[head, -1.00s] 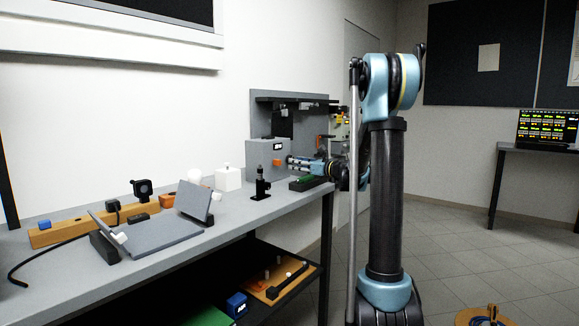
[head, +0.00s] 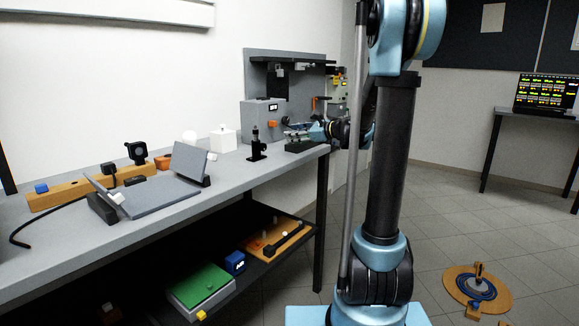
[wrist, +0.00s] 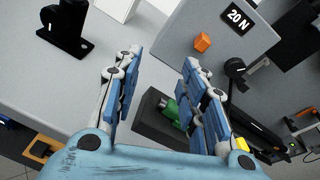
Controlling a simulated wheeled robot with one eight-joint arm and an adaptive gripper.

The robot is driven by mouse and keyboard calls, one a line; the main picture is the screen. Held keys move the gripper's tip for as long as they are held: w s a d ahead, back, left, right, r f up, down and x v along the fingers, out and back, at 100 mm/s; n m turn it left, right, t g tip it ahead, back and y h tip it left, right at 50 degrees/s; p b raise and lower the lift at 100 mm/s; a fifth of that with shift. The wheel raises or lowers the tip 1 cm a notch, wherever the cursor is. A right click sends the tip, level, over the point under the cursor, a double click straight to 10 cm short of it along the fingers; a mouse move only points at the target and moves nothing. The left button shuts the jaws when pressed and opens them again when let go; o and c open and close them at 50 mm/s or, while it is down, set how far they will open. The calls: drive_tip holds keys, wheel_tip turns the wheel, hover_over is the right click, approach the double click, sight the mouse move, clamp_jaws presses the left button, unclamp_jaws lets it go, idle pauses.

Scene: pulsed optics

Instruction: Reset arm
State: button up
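My gripper (wrist: 157,95) is open and empty in the wrist view, its two blue-padded fingers apart above the grey bench top (wrist: 60,85). Below and between the fingers is a dark block with a green part (wrist: 172,110). In the head view my gripper (head: 298,131) is small, at the right end of the bench, in front of the grey box with an orange knob. My arm's upright links fill the centre right of the head view and hide part of what is behind them.
A grey box labelled 20 N (wrist: 222,28) with an orange knob (wrist: 202,42) stands near the fingers. A black post mount (head: 257,145) and a white cube (head: 223,138) are on the bench. The lower shelf holds a green-lidded box (head: 200,283). A wooden disc (head: 462,290) lies on the floor.

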drive_tip(key=s+f+n+g+h, duration=0.1)
drive_tip(key=s+f+n+h, duration=0.15)
drive_tip(key=s, duration=0.35)
drive_tip(key=s+f+n+g+h, duration=0.1)
drive_tip(key=s+f+n+g, duration=0.2)
drive_tip(key=s, duration=0.4)
drive_tip(key=s+d+f+n+g+h, duration=0.1)
drive_tip(key=s+d+f+n+h, duration=0.2)
drive_tip(key=s, duration=0.6)
drive_tip(key=s+d+f+n+g+h, duration=0.1)
drive_tip(key=s+d+f+n+h, duration=0.2)
drive_tip(key=s+d+f+n, duration=0.4)
drive_tip(key=s+d+f+n+h, duration=0.3)
drive_tip(key=s+d+f+n, duration=0.2)
drive_tip(key=s, duration=0.8)
wheel_tip(320, 180, down, 2)
drive_tip(key=shift+d+f+n+g, duration=0.2)
drive_tip(key=shift+d+n+g, duration=0.2)
drive_tip(key=shift+d, duration=0.15)
drive_tip(key=shift+h, duration=0.25)
drive_tip(key=shift+w+f, duration=0.2)
drive_tip(key=shift+w, duration=0.15)
